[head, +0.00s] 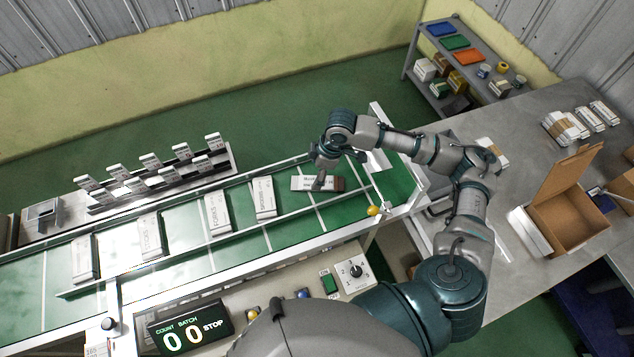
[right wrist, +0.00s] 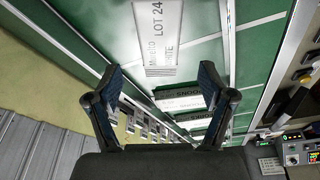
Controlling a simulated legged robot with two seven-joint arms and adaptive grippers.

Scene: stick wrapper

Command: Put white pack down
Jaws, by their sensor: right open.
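A white pack (head: 302,184) with dark print and a brownish end lies flat on the green conveyor belt, near its right end. My right gripper (head: 321,176) is right above it, and a finger hides part of it. In the right wrist view the pack's white label face (right wrist: 158,35) reads "LOT 24". It sits just beyond the fingertips of my open right gripper (right wrist: 160,72), with nothing held between them. Whether a finger touches the pack cannot be told. My left gripper is not in view.
Several white packs (head: 264,198) lie spaced leftward along the belt (head: 120,280). Metal rails border the belt, with a yellow knob (head: 373,210) at the near rail. An open cardboard box (head: 568,215) stands on the grey table at right. A rack of small packs (head: 150,162) stands behind the belt.

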